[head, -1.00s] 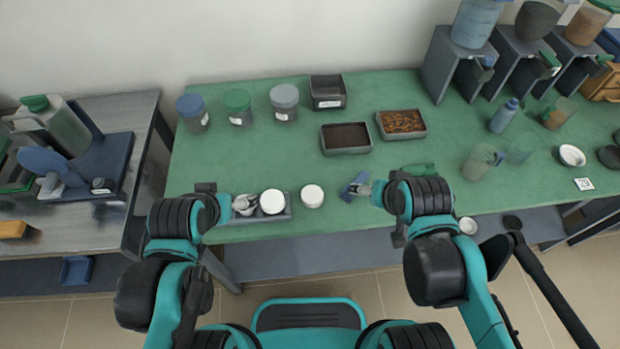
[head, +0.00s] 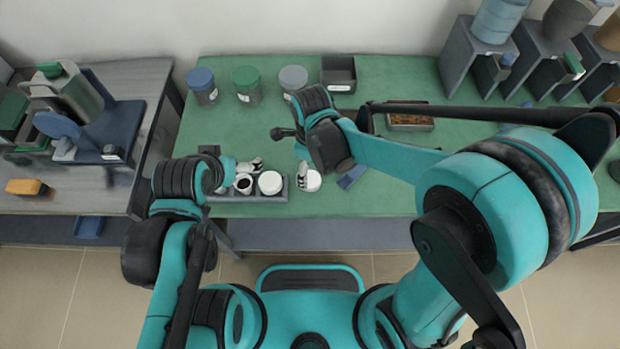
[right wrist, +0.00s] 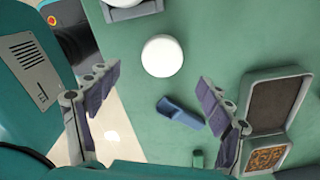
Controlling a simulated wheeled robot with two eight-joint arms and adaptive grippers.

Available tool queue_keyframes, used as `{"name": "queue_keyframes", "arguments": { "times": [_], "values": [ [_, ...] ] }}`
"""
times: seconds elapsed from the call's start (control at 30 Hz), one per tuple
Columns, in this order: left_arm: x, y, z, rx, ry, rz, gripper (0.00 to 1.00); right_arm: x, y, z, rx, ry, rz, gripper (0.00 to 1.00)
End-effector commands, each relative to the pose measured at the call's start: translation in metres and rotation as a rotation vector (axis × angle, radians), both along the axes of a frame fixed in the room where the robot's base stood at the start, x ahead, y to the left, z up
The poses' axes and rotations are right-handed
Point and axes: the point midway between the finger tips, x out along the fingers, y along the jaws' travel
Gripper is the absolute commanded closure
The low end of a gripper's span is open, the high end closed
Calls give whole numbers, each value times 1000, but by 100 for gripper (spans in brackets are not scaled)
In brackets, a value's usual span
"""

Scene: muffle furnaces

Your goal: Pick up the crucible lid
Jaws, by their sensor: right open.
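A round white lid-like piece (head: 313,181) lies on the green bench right of a grey rack. It also shows in the right wrist view (right wrist: 162,56), from above, as a plain white disc; whether anything is under it is hidden. My right gripper (right wrist: 158,83) is open and empty, its fingers apart with the disc ahead between them. In the head view my right gripper (head: 304,176) is beside the white piece, partly hidden by its wrist. The rack (head: 220,198) holds an open white crucible (head: 243,184) and a white-topped one (head: 270,183). My left gripper (head: 251,165) is just above the open crucible.
A blue scoop-like tool (right wrist: 180,113) lies near the disc. Dark-filled (right wrist: 284,98) and brown-filled (right wrist: 266,159) trays are to the right. Lidded jars (head: 202,86) stand at the back. The bench front left of the blue tool is close to its edge.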

Motion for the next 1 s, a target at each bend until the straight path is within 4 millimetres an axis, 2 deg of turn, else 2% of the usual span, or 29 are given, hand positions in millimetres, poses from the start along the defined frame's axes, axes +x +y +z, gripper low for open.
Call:
{"name": "queue_keyframes", "arguments": {
  "times": [0.03,0.17,0.4,0.67,0.7,0.83,1.0],
  "values": [
    [0,0,-5,0,0,0,1,0,0,-8,0,0,0,20],
    [0,0,-11,0,0,0,1,1,1,-19,1,-1,1,20],
    [0,0,-33,0,0,0,1,4,2,-56,1,-1,2,20],
    [0,0,-33,0,0,0,1,4,2,-59,1,-2,2,20],
    [0,0,-33,0,0,0,1,4,2,-59,1,-2,2,26],
    [0,0,-33,0,0,0,1,4,2,-59,1,-2,2,59],
    [0,0,-33,0,0,0,1,4,2,-59,1,-3,2,61]
  ]
}}
